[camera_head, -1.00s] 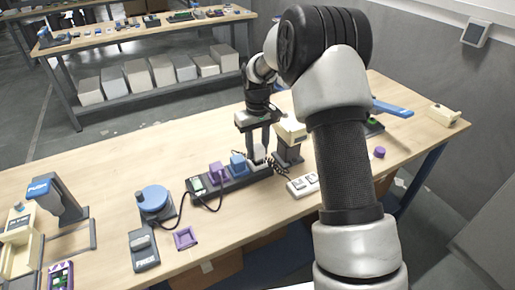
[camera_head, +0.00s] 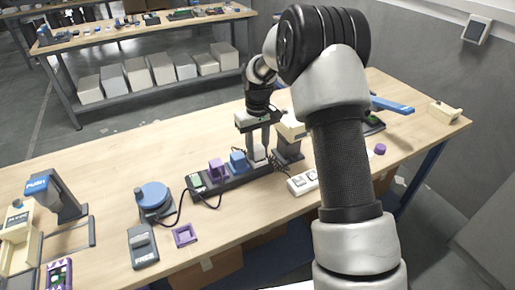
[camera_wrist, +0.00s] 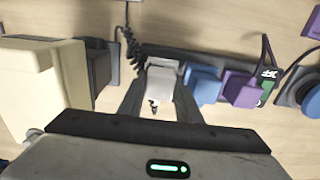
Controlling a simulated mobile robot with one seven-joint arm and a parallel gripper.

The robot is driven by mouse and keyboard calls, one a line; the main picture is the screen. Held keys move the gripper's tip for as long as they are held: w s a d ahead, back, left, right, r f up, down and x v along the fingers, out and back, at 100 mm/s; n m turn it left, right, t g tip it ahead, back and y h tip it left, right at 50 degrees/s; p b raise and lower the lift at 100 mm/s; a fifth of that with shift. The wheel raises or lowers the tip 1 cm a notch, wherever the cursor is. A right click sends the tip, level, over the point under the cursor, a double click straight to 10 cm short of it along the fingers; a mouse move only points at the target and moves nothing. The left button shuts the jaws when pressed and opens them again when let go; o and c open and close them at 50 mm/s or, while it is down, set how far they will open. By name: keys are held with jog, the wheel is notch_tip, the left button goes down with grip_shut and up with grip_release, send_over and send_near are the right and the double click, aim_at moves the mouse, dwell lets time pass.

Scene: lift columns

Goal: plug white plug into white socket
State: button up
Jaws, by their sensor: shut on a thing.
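The white plug (camera_head: 259,153) is between the fingers of my gripper (camera_head: 258,146), at the right end of a dark power strip (camera_head: 228,184). My gripper is shut on it. In the wrist view the white plug (camera_wrist: 162,76) sits between the two fingertips (camera_wrist: 161,90), with a coiled black cord beside it. The plug is over or on the strip's end; I cannot tell whether it is seated. The white socket is not clearly visible, and the plug and fingers hide that part of the strip.
A blue plug (camera_head: 238,162) and a purple plug (camera_head: 218,171) stand on the strip left of the white one. A beige and dark device (camera_head: 288,140) is close on the right. A white panel (camera_head: 303,183) lies in front. Table behind the strip is clear.

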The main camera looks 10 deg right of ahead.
aim_at(258, 147)
jog(key=shift+f, duration=0.2)
jog(key=o, duration=1.3)
jog(key=shift+r, duration=0.2)
jog(key=shift+r+p, duration=2.25)
jog(key=shift+r, duration=1.15)
